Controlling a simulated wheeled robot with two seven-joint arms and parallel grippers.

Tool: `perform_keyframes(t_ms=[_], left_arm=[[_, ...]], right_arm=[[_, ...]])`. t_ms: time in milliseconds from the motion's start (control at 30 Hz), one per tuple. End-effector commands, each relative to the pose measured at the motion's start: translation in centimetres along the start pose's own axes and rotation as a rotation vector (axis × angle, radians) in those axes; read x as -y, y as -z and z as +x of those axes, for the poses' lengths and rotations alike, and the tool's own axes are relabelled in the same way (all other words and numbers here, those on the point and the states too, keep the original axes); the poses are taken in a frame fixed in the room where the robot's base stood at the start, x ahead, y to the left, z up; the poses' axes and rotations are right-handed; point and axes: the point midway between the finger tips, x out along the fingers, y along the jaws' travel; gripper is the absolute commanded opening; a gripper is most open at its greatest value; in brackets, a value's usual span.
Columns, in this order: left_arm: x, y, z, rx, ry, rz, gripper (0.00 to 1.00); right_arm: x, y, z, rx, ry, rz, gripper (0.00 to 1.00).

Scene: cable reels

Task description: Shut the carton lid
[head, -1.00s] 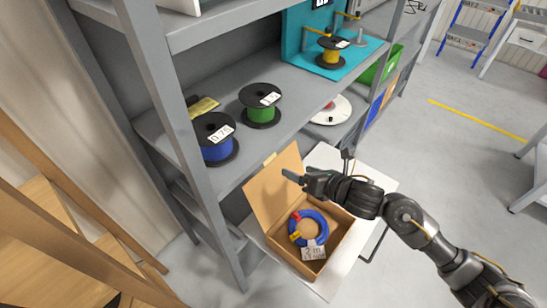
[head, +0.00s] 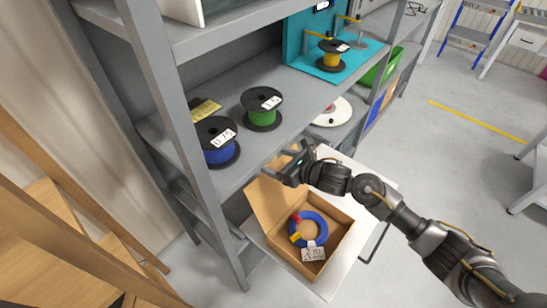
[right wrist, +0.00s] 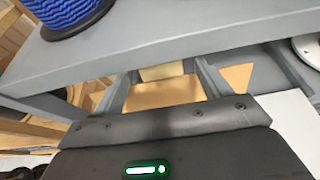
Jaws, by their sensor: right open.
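The brown carton (head: 334,238) stands open on a white surface below the shelf. Its lid (head: 264,205) stands up on the left side, leaning toward the rack. A coiled blue cable (head: 320,222) with red and yellow ties and a white label lies inside. My right gripper (head: 284,162) is open and empty at the lid's upper edge, covering part of it; I cannot tell whether it touches. In the right wrist view, brown cardboard (right wrist: 165,92), seemingly the lid, shows beyond the gripper body. My left gripper is not in view.
The grey shelf (head: 290,115) runs close above and behind the right gripper. A wooden ladder-like frame (head: 60,230) stands at the left.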

Motion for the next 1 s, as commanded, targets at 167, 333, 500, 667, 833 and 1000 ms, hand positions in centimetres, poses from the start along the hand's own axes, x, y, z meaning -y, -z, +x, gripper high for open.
perform_keyframes(t_ms=[167, 333, 500, 667, 833, 1000], left_arm=[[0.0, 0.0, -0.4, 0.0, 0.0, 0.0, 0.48], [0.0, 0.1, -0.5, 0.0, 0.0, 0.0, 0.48], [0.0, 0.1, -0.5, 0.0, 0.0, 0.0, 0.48], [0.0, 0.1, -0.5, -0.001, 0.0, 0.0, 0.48], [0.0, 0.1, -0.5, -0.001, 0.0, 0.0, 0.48], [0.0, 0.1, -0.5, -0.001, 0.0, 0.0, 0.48]], right_arm=[[0.0, -0.1, 1.9, -0.001, 0.0, 0.002, 0.76], [0.0, 0.0, 2.4, 0.0, 0.0, 0.0, 0.76], [0.0, 0.0, 2.4, 0.0, 0.0, 0.0, 0.76], [0.0, 0.0, 2.4, 0.0, 0.0, 0.0, 0.62], [0.0, 0.0, 2.4, 0.0, 0.0, 0.001, 0.4], [0.0, 0.0, 2.4, 0.0, 0.001, 0.001, 0.17]])
